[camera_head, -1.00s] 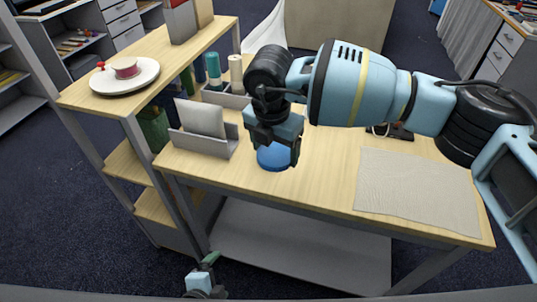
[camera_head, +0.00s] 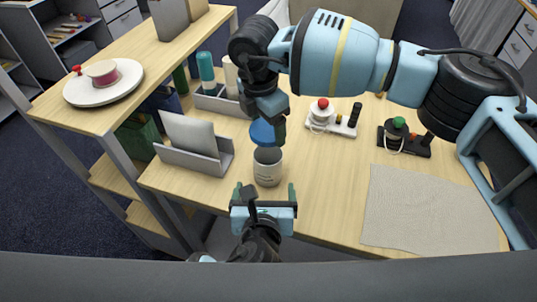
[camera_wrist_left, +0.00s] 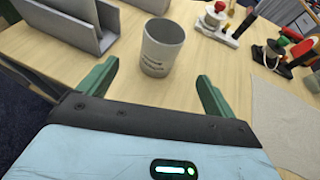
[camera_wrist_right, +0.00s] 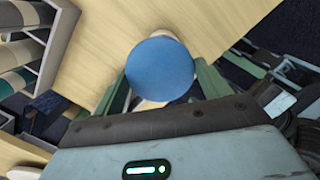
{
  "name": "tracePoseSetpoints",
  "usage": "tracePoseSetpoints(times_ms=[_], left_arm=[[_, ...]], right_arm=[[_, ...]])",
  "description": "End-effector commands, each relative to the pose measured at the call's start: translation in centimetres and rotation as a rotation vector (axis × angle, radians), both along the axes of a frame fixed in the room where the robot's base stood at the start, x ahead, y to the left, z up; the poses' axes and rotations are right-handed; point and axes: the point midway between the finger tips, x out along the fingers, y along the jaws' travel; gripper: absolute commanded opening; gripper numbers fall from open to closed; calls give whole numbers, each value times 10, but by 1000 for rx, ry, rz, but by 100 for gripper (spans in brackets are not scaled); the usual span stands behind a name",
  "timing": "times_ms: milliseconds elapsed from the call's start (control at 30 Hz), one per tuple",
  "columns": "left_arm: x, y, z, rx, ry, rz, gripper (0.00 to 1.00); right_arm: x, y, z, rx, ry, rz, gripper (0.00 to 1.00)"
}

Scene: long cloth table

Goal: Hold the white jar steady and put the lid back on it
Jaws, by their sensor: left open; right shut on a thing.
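The white jar (camera_head: 267,168) stands upright on the table with its open top showing. The blue lid (camera_head: 262,132) is held by my right gripper (camera_head: 266,116), apparently above and behind the jar's mouth. In the right wrist view the lid (camera_wrist_right: 160,72) sits between the fingers and hides most of what is behind it. My left gripper (camera_head: 264,193) is open and empty at the near side of the jar. In the left wrist view the jar (camera_wrist_left: 162,50) stands just beyond and between the spread fingertips (camera_wrist_left: 158,80).
A grey holder (camera_head: 195,158) with a pale panel stands left of the jar. Devices with a red knob (camera_head: 323,104) and a green knob (camera_head: 399,123) sit to the right. A beige cloth (camera_head: 425,210) lies at the right. The table's front edge is close to my left gripper.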

Motion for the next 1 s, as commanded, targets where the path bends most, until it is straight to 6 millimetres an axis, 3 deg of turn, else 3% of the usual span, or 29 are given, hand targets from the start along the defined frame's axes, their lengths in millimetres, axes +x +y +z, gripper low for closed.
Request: tracePoseSetpoints(times_ms=[533,1000], left_arm=[[7,-2,0,19,-7,-6,91],[74,-5,-28,18,-8,-3,91]], right_arm=[[0,0,0,0,1,-2,55],[0,0,0,0,1,-2,55]])
